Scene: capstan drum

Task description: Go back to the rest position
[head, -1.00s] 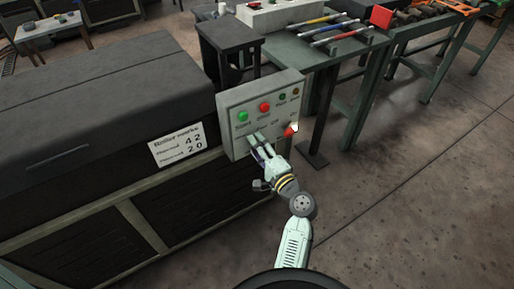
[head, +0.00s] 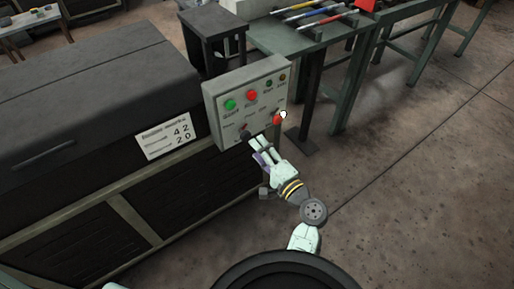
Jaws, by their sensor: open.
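My gripper (head: 252,141) is open in the head view, its fingertips at or just in front of the lower part of a grey control panel (head: 219,98). I cannot tell whether it touches the panel. It holds nothing that I can see. The panel carries a green button (head: 230,104), a red button (head: 252,95), small lamps and a red knob with a white tip (head: 278,119) at its lower right. A small dark knob (head: 244,131) shows left of my fingertips. My fingers hide part of the panel's lower edge.
A large dark machine (head: 85,95) with a white numbered sign (head: 163,136) fills the left. A dark stand (head: 210,32) is behind the panel. A green workbench (head: 290,40) with colored tools stands at the back. The concrete floor (head: 420,190) at right is clear.

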